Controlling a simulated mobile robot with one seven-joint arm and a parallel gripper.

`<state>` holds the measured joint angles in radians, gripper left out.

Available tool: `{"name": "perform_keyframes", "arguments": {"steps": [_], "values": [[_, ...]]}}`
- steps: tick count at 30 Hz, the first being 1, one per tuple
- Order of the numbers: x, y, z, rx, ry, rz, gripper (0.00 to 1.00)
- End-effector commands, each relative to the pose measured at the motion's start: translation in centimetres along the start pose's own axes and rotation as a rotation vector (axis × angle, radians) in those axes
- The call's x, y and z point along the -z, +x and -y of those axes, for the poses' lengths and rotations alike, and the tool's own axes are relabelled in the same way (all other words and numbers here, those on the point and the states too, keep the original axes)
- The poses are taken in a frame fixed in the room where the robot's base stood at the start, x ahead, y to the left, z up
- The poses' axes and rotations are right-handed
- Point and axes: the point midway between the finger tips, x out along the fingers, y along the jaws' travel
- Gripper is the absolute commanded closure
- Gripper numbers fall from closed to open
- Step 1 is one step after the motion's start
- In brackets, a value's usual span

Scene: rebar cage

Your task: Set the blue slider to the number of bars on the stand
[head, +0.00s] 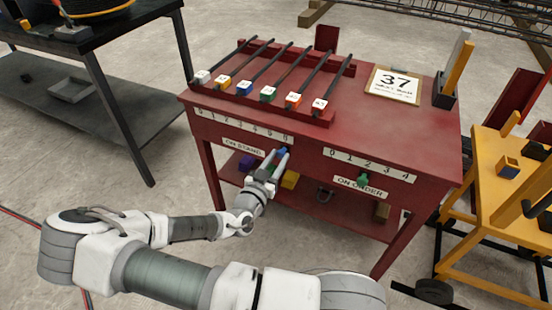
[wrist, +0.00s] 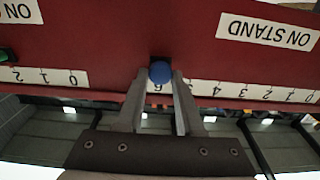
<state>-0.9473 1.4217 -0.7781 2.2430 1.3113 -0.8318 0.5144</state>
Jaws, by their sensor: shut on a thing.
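The blue slider knob (wrist: 160,72) sits at the 6 end of the ON STAND scale (wrist: 262,92), which appears upside down in the wrist view. My gripper (wrist: 159,82) is shut on the knob, one finger on each side; the fingers partly cover the digit there. In the head view my gripper (head: 281,158) is at the right end of that scale, on the red table's front. The stand (head: 262,106) on the tabletop holds several dark bars (head: 268,68) side by side, with white, yellow, blue, green, orange and red numbered end tags.
The green slider (head: 362,180) is on the ON ORDER scale to the right, near its middle. A framed card reading 37 (head: 397,85) lies on the red table (head: 420,130). A yellow cart (head: 495,190) stands at right, a dark bench (head: 110,40) at left.

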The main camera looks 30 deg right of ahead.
Motion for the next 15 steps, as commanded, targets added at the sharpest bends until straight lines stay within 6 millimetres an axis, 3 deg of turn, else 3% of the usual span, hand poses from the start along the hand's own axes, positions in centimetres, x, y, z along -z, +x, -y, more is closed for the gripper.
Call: {"name": "perform_keyframes", "arguments": {"steps": [3, 4, 9, 15], "values": [[-0.11, -0.02, -0.61, -0.013, -0.004, 0.003, 1.00], [-0.11, -0.02, -0.63, -0.013, -0.005, 0.003, 0.62], [-0.09, -0.01, -0.57, -0.012, -0.005, 0.003, 0.34], [-0.06, 0.00, -0.42, -0.009, -0.003, 0.002, 0.34]]}}
